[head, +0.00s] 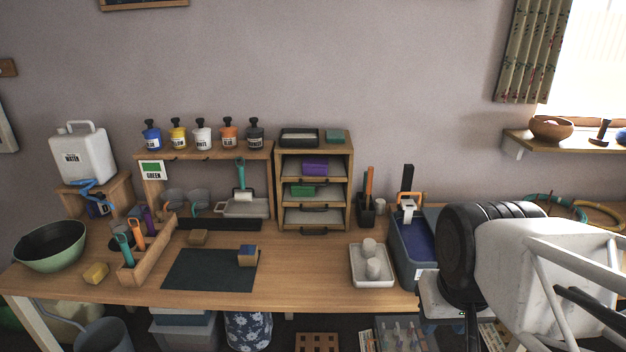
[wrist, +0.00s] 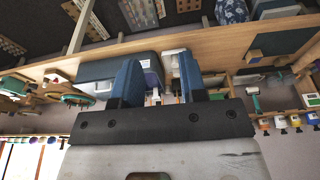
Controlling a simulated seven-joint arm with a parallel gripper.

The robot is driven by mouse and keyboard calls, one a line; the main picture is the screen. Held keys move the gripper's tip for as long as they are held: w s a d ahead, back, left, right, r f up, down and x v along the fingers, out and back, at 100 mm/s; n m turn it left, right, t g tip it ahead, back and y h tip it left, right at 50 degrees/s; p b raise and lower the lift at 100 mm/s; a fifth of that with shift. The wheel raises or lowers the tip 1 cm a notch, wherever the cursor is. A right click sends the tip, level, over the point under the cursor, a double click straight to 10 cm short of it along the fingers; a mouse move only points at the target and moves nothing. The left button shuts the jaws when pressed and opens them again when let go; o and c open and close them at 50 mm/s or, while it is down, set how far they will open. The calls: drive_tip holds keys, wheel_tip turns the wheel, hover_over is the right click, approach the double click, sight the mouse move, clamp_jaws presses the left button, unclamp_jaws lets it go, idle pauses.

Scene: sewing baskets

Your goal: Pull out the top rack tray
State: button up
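The wooden rack (head: 350,190) stands at the back middle of the workbench, holding several stacked trays with dark handles. The top rack tray (head: 291,176) sits inside the rack and carries a purple block (head: 314,167). A green block (head: 303,190) lies on the tray below it. My gripper (wrist: 158,68) shows in the wrist view with two dark blue fingers apart and nothing held between them. In the head view my arm is at the far right, well away from the rack, and the fingers cannot be made out. I cannot clearly pick out the rack in the wrist view.
Right of the rack stand a dark pen holder (head: 366,212), a white tray with cylinders (head: 360,278) and a blue bin (head: 410,262). A dark mat (head: 205,272) lies left of centre. Bare bench top (head: 305,265) lies in front of the rack.

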drive_tip(key=w+a+f+n+h, duration=0.2)
drive_tip(key=w+h, duration=0.9)
drive_tip(key=w, duration=2.4)
drive_tip(key=n+t+h, duration=0.3)
drive_tip(key=n+t, duration=0.3)
drive_tip(key=t, duration=0.5)
approach(313, 185)
drive_tip(key=x, duration=0.2)
drive_tip(key=shift+w, duration=0.35)
drive_tip(key=shift+d, duration=0.1)
drive_tip(key=shift+x, duration=3.85)
